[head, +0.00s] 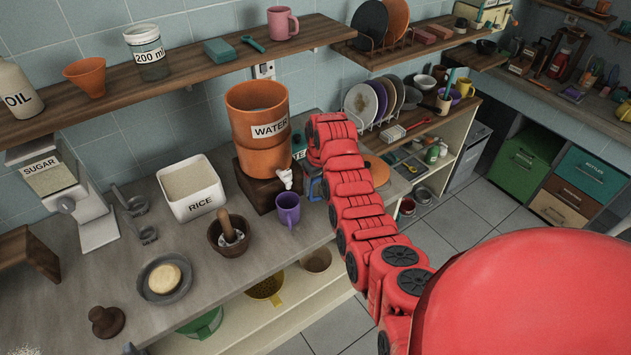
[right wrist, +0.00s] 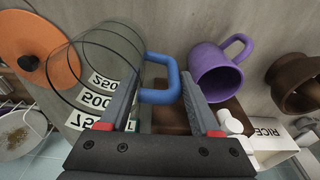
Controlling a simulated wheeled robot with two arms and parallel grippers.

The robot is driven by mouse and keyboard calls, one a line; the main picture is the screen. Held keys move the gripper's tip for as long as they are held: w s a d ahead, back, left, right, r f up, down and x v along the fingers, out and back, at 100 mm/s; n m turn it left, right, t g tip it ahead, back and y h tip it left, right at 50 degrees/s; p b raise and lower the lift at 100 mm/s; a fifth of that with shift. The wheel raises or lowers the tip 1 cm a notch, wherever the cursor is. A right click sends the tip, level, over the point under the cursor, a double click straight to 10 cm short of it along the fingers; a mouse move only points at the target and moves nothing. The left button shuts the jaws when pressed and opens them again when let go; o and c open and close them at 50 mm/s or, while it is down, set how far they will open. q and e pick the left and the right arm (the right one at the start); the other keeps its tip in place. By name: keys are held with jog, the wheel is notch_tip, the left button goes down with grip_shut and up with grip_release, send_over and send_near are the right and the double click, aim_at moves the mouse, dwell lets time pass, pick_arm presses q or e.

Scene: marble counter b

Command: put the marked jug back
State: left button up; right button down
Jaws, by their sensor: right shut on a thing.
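The marked jug (right wrist: 100,75) is clear, with dark rings, white labels reading 250, 500 and 750, and a blue handle. My right gripper (right wrist: 161,78) has its fingers on either side of the blue handle in the right wrist view, shut on it. In the head view my red right arm covers most of the jug and gripper; a bit of blue handle (head: 314,188) shows beside the purple mug (head: 288,208). I cannot tell whether the jug touches the counter.
The orange water dispenser (head: 258,115) on its wooden stand is close left of my arm. The rice box (head: 191,187), a mortar (head: 229,236) and a plate (head: 165,280) stand further left. An upper shelf (head: 180,75) runs above. A plate rack (head: 372,105) stands behind.

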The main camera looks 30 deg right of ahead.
jog(key=shift+f+b, duration=0.3)
jog(key=shift+b, duration=0.05)
jog(key=shift+c, duration=0.5)
grip_release()
jog(key=shift+r, duration=0.1)
